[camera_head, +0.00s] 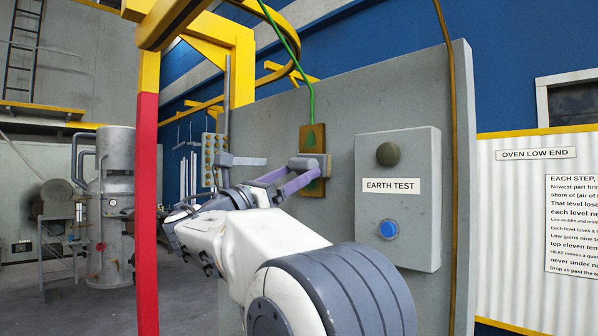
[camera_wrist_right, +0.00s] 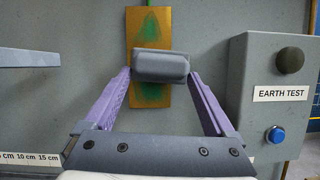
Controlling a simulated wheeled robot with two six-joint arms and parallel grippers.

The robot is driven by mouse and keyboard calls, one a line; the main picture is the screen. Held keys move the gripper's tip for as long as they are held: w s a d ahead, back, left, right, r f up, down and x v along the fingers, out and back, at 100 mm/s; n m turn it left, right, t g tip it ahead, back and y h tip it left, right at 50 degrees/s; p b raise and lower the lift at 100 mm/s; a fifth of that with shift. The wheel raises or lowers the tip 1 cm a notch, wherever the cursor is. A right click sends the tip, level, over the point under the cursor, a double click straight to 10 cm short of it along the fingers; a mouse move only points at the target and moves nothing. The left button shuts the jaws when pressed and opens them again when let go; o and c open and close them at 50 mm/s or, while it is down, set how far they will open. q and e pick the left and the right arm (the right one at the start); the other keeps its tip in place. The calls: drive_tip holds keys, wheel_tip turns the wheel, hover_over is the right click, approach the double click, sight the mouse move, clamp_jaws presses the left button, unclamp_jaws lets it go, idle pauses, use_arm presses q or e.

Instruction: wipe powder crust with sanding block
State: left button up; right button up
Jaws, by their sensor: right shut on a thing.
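My right gripper (camera_head: 306,168) is shut on a grey sanding block (camera_head: 322,163), held between its two purple fingers. The right wrist view shows the block (camera_wrist_right: 160,67) across the fingertips (camera_wrist_right: 160,76). The block is in front of a brass-coloured plate (camera_head: 305,130) on the grey panel and hides its middle. Green powder crust (camera_wrist_right: 151,32) shows on the plate above the block, and more crust (camera_wrist_right: 152,93) shows below it. I cannot tell whether the block touches the plate. My left gripper is not in view.
A grey EARTH TEST box (camera_head: 412,220) with a dark knob and blue button juts out right of the plate. A grey ledge (camera_head: 240,160) is on the left. A green cable (camera_head: 311,85) runs up from the plate. A red and yellow post (camera_head: 147,200) stands at the left.

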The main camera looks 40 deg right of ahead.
drive_tip(key=shift+w+f, duration=1.15)
drive_tip(key=shift+w, duration=1.45)
drive_tip(key=s+b, duration=0.3)
drive_tip(key=s, duration=0.4)
drive_tip(key=shift+d, duration=0.1)
drive_tip(key=a, duration=0.6)
drive_tip(key=shift+s+b, duration=0.25)
drive_tip(key=shift+b, duration=0.05)
